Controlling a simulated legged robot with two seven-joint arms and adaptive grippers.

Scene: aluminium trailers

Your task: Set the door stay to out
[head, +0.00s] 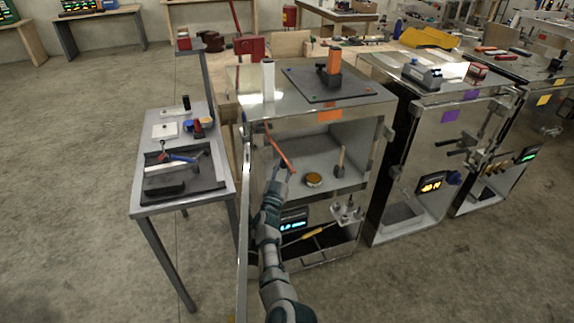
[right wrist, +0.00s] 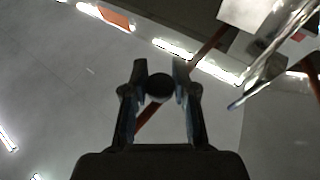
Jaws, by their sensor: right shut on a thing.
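The door stay (head: 281,149) is a thin orange-red rod in the head view. It slants down from the upper left of the nearest trailer's open front to my right gripper (head: 286,174). In the right wrist view the stay (right wrist: 206,46) runs diagonally behind the fingers. There my right gripper (right wrist: 160,82) is shut on a round black knob (right wrist: 159,86) on the stay. The trailer door (head: 245,215) stands open and shows nearly edge-on at the left of the opening. My left gripper is not in view.
The trailer interior holds a round brown-topped item (head: 314,180) and an upright wooden-handled tool (head: 340,160). A lit display (head: 293,224) sits below the shelf. A metal side table (head: 151,207) with tools stands left. More trailers stand right. The floor at far left is clear.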

